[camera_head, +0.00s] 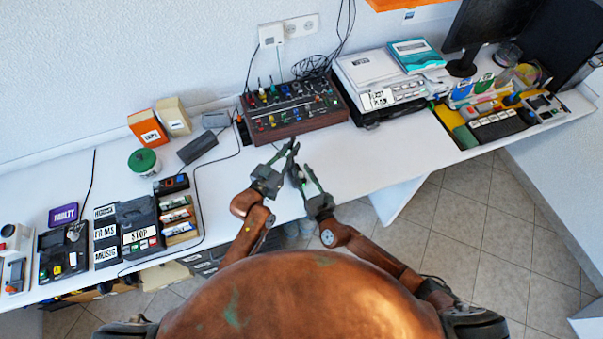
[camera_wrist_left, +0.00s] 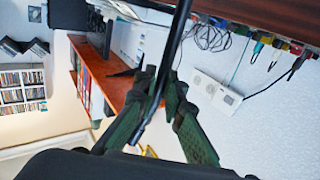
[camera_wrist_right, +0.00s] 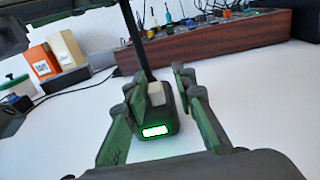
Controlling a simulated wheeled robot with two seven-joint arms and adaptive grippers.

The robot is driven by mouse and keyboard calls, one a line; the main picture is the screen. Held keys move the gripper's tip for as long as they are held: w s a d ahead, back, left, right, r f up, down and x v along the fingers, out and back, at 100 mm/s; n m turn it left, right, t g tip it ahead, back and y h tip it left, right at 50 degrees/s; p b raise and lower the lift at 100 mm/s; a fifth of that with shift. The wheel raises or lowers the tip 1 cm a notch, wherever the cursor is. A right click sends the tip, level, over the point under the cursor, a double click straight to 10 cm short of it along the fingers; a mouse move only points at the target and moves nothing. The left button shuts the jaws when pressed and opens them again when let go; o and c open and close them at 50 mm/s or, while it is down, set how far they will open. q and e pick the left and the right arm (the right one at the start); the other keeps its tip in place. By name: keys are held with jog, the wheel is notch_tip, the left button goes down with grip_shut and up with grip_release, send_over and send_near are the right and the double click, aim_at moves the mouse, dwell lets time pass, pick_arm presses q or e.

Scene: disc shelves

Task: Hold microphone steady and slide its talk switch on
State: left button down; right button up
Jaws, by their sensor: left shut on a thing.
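The microphone's black stem (camera_wrist_left: 165,75) runs between the fingers of my left gripper (camera_wrist_left: 152,82), which is shut on it. In the right wrist view the stem (camera_wrist_right: 138,45) rises from a dark base (camera_wrist_right: 168,118) on the white desk. The base has a pale switch-like block (camera_wrist_right: 157,97) on top and a white window with a glowing green edge (camera_wrist_right: 155,131) in front. My right gripper (camera_wrist_right: 162,86) is open, its fingers either side of the base and block; contact is unclear. In the head view my left gripper (camera_head: 290,150) is above my right gripper (camera_head: 302,174); they hide most of the microphone.
A mixer panel (camera_head: 292,108) with coloured knobs stands behind. At the left, another thin black stem (camera_head: 91,172) rises near a purple FAULTY sign (camera_head: 63,215). A printer (camera_head: 378,85) stands to the right. The white desk (camera_head: 395,150) is clear right of my grippers.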

jog(key=shift+s, duration=0.15)
jog(key=v, duration=1.1)
jog(key=shift+s+d, duration=0.1)
jog(key=shift+s, duration=0.25)
pick_arm(q)
jog(key=c, duration=1.9)
grip_release()
jog(key=shift+c, duration=0.2)
